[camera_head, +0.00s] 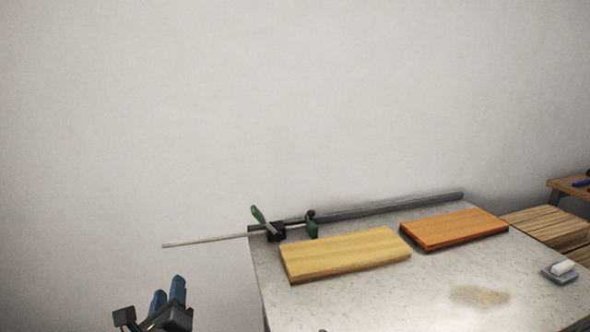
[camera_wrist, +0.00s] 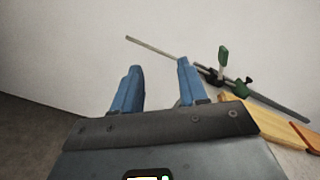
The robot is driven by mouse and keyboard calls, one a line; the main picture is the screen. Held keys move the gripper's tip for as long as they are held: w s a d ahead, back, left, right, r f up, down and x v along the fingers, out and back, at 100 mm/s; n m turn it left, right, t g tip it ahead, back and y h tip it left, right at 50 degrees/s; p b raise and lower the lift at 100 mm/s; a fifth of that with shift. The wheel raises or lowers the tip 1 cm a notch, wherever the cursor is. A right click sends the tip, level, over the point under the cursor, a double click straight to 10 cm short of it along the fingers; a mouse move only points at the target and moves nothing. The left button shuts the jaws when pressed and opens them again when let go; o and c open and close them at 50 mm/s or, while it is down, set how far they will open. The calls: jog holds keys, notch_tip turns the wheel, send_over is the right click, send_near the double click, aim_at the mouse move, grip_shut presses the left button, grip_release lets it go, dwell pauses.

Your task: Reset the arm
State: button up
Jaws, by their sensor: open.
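My gripper (camera_head: 167,292) is at the bottom left of the head view, left of the table and apart from it. Its two blue fingers also show in the wrist view (camera_wrist: 158,82), spread apart with nothing between them. The gripper is open and empty. Most of my arm is out of view.
A grey table (camera_head: 372,305) holds a pale yellow board (camera_head: 345,254), an orange-brown board (camera_head: 453,228) and a small block on a grey holder (camera_head: 561,271). A green-handled clamp (camera_head: 265,222) sits at its back left corner. A thin rod (camera_head: 205,241) juts left past the edge.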

jog(key=s+d+f+m+g, duration=0.5)
jog(key=s+d+f+m, duration=0.95)
jog(key=s+f, duration=0.25)
jog(key=s+d+f+m, duration=0.1)
jog(key=s+d+m, duration=0.6)
jog(key=s, duration=0.1)
jog(key=s+d+r+m+t+h, duration=0.1)
jog(key=s+d+r+m, duration=0.3)
jog(key=s+d+m, duration=0.35)
jog(key=s+d+r+m+h, duration=0.1)
jog(key=s+d+r+m, duration=0.2)
jog(key=s+d+m, duration=0.45)
jog(key=s+d+r+m+h, duration=0.1)
jog(key=s+d+r+m, duration=0.3)
jog(key=r, duration=0.3)
jog(key=s+d+r+m+t+h, duration=0.1)
jog(key=s+d+r+m+h, duration=0.1)
jog(key=s+d+r+m, duration=0.2)
notch_tip(320, 180, up, 3)
jog(key=shift+s+d+r+m, duration=0.1)
jog(key=shift+s+d+m, duration=0.05)
jog(key=shift+d+m, duration=0.9)
